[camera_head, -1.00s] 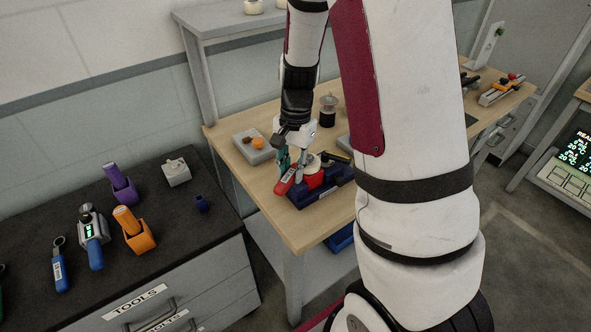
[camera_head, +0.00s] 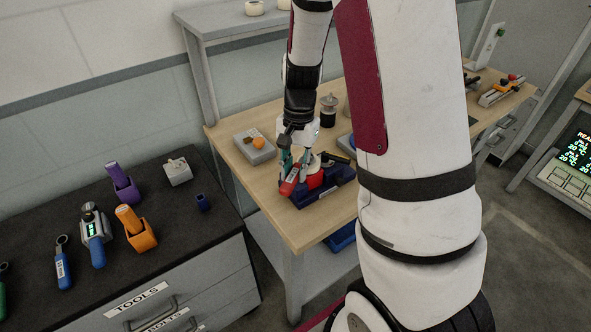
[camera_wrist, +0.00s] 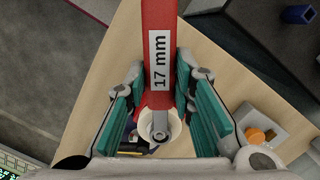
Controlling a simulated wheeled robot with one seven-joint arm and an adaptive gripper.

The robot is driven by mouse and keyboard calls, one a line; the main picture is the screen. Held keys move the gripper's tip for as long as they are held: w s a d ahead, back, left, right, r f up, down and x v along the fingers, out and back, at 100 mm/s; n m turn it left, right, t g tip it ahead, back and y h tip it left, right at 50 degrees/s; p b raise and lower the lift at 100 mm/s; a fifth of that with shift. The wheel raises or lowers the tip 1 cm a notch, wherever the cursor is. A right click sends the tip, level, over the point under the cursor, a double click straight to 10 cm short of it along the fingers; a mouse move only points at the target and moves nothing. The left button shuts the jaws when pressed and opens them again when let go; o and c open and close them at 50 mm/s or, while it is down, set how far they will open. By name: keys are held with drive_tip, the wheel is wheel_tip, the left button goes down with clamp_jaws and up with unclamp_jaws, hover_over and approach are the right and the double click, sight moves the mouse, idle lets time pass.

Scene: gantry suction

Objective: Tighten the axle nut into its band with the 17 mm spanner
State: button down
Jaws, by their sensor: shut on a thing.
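My gripper (camera_head: 291,164) is shut on the red 17 mm spanner (camera_head: 289,187) above the blue fixture (camera_head: 334,190) on the wooden bench. In the wrist view the spanner's red handle (camera_wrist: 158,25), with its "17 mm" label, runs between the teal fingers of my gripper (camera_wrist: 158,112). The spanner's grey metal end (camera_wrist: 160,124) lies in front of a pale round part (camera_wrist: 146,122). A red block (camera_head: 315,181) sits in the fixture beside the spanner. The axle nut and its band cannot be made out, so I cannot tell whether the spanner sits on the nut.
A grey tray (camera_head: 247,150) with an orange piece stands behind and left of the fixture. A dark cylindrical part (camera_head: 328,112) stands further back. The black tool cabinet (camera_head: 165,235) at left holds several tools and holders. The bench's front left corner is clear.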

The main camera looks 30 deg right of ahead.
drive_tip(key=shift+r+p, duration=0.35)
drive_tip(key=shift+r, duration=0.5)
drive_tip(key=shift+r, duration=0.1)
drive_tip(key=shift+r+p, duration=0.9)
drive_tip(key=shift+r, duration=1)
